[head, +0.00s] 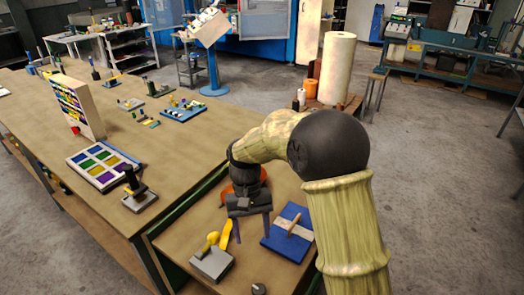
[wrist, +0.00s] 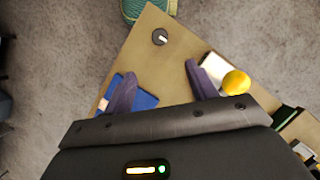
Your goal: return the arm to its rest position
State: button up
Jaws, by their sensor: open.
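My arm (head: 345,215) rises at the right of the head view, bends at the dark joint and reaches left over the small bench. My gripper (head: 251,226) points down above that bench, with its two fingers spread apart and nothing between them. In the wrist view my gripper (wrist: 160,92) shows two purple-grey fingers, wide apart. Bare bench top lies between and beyond them.
Near the gripper are a blue board with a wooden handle (head: 279,243) and a grey block with a yellow knob (head: 211,263). A small dark round knob (head: 259,289) lies at the front. A long workbench (head: 165,145) stands left; a tall pale roll (head: 337,68) stands behind my arm.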

jog(key=s+d+m+t, duration=0.1)
jog(key=s+d+t, duration=0.1)
jog(key=d, duration=0.4)
jog(key=s+d+m+t, duration=0.1)
jog(key=s+d+t, duration=0.1)
jog(key=s+d, duration=0.2)
jog(key=s+d+r+m+t+y, duration=0.1)
jog(key=s+d+t, duration=0.1)
jog(key=d, duration=0.8)
jog(key=shift+s+d+t, duration=0.25)
jog(key=shift+s+t, duration=0.15)
jog(key=shift+s, duration=0.05)
